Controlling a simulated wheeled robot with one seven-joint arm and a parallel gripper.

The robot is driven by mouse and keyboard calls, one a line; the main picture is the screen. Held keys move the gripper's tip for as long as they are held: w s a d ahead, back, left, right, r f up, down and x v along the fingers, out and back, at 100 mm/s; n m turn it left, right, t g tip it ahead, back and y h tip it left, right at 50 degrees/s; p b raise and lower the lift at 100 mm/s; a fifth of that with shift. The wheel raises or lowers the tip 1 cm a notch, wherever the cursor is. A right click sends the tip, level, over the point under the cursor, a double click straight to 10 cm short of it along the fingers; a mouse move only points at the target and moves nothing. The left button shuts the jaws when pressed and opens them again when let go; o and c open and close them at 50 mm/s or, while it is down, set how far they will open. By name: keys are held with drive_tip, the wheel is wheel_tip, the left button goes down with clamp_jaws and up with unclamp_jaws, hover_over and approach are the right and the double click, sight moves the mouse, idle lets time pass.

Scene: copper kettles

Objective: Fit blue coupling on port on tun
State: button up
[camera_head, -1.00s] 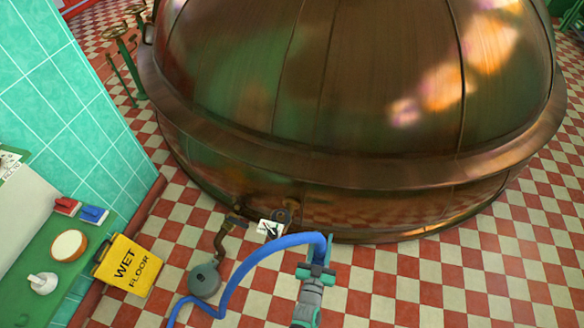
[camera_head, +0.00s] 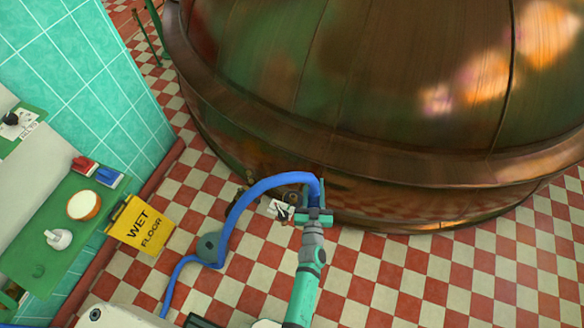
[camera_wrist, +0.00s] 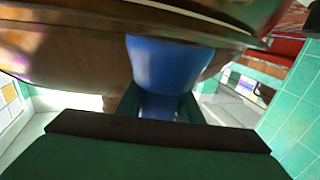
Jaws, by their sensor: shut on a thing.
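The copper tun (camera_head: 400,110) fills the upper right of the head view. My gripper (camera_head: 318,200) is at the tun's lower wall and is shut on the end of the blue hose (camera_head: 240,215). The wrist view shows the blue coupling (camera_wrist: 168,65) between my green fingers (camera_wrist: 160,106), with the tun's copper wall behind it. A round fitting, apparently the port (camera_head: 292,197), shows low on the tun just left of my gripper, partly hidden by the hose. I cannot tell whether the coupling touches it.
A white tag (camera_head: 279,209) hangs beside the fitting. A grey round pump-like body (camera_head: 209,248) stands on the floor by the hose. A yellow wet-floor sign (camera_head: 140,226) and a green bench (camera_head: 95,232) are at the left. Checkered floor (camera_head: 450,275) is clear at right.

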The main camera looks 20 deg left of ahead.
drive_tip(key=w+a+r+n+y, duration=0.2)
drive_tip(key=a+r+y, duration=0.15)
drive_tip(key=a, duration=0.55)
drive_tip(key=shift+g+h, duration=0.4)
drive_tip(key=shift+h, duration=0.05)
drive_tip(key=f, duration=1)
drive_tip(key=shift+w+a, duration=0.15)
drive_tip(key=shift+w, duration=0.05)
drive_tip(key=shift+f, duration=0.25)
